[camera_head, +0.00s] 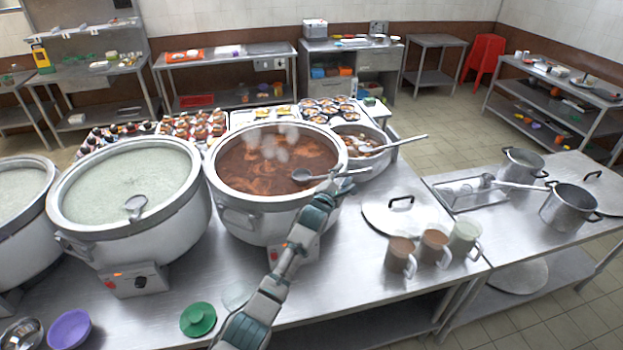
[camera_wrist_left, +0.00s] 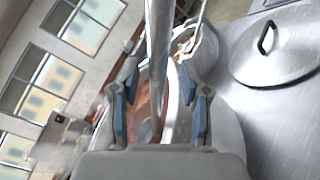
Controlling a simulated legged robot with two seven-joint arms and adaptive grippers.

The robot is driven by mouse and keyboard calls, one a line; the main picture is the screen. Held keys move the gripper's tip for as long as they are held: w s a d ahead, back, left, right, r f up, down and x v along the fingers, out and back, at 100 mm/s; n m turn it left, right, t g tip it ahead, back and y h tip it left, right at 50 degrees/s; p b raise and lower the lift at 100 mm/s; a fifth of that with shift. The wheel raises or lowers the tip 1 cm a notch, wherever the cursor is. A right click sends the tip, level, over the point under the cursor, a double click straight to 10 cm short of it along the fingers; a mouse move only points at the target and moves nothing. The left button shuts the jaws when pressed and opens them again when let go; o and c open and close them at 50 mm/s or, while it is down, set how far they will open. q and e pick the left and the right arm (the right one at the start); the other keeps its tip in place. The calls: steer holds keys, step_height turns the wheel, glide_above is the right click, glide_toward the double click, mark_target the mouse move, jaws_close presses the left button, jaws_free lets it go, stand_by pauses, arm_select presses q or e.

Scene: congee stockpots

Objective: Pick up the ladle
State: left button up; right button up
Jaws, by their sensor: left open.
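A metal ladle (camera_head: 301,174) rests with its bowl at the right side of the pot of reddish-brown soup (camera_head: 265,165), its handle reaching right over the rim. My left gripper (camera_head: 335,184) is at that rim, by the handle. In the left wrist view the ladle handle (camera_wrist_left: 158,45) runs between the two spread fingers of my left gripper (camera_wrist_left: 158,80). The fingers stand apart on either side of it, and no grip shows. The fingers partly hide the handle in the head view. My right gripper is out of view.
A smaller pot (camera_head: 368,165) with another long-handled ladle (camera_head: 405,142) stands just right. A lid (camera_head: 385,217) and several mugs (camera_head: 435,247) stand on the counter. A white congee pot (camera_head: 125,190) is at the left. A side table (camera_head: 520,235) holds metal pots.

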arm_select(q)
steer(key=shift+w+d, duration=0.1)
steer(key=shift+w, duration=0.05)
jaws_close()
steer(key=shift+r, duration=0.1)
stand_by(0.3)
